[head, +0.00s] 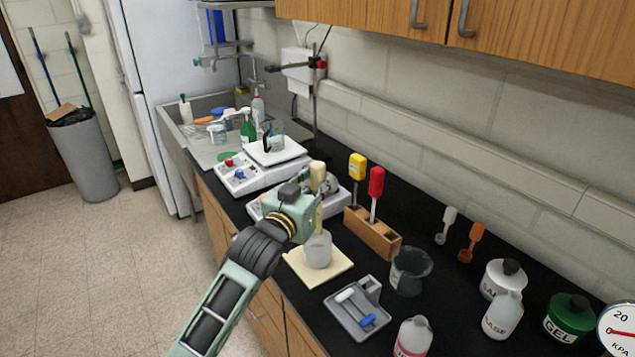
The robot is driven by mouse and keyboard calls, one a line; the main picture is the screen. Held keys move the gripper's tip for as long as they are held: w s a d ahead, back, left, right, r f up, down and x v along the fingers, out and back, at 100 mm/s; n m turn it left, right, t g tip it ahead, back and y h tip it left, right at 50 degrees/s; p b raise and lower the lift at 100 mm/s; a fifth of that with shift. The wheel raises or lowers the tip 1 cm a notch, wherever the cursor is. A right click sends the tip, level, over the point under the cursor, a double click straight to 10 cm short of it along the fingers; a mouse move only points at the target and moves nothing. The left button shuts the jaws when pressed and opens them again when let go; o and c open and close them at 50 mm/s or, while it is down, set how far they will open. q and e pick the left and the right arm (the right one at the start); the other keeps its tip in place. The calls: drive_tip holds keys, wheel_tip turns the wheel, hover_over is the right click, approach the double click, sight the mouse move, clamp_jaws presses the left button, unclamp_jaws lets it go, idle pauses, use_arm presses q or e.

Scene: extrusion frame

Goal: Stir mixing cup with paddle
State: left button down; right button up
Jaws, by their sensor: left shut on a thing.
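A pale translucent mixing cup (318,251) stands upright on a cream square mat (296,268) near the front edge of the counter. My left gripper (314,196) is just above and behind the cup and is shut on a paddle with a cream handle (318,174). The paddle is roughly upright, its shaft pointing down toward the cup. The lower end is hidden, so I cannot tell how deep it reaches. The contents of the cup are hard to make out. My right gripper is out of view.
A wooden block (381,239) behind the cup holds a yellow-handled tool (358,166) and a red-handled tool (376,182). A grey tray (345,318), a dark clear beaker (410,272) and several bottles stand to the right. White scale-like devices (268,174) stand behind left, near the sink.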

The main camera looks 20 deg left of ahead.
use_arm(q)
drive_tip(key=shift+f+b, duration=0.4)
drive_tip(key=shift+f, duration=0.4)
drive_tip(key=shift+a+f, duration=0.1)
drive_tip(key=shift+f, duration=0.25)
drive_tip(key=shift+f+b, duration=1.85)
drive_tip(key=shift+f, duration=1.05)
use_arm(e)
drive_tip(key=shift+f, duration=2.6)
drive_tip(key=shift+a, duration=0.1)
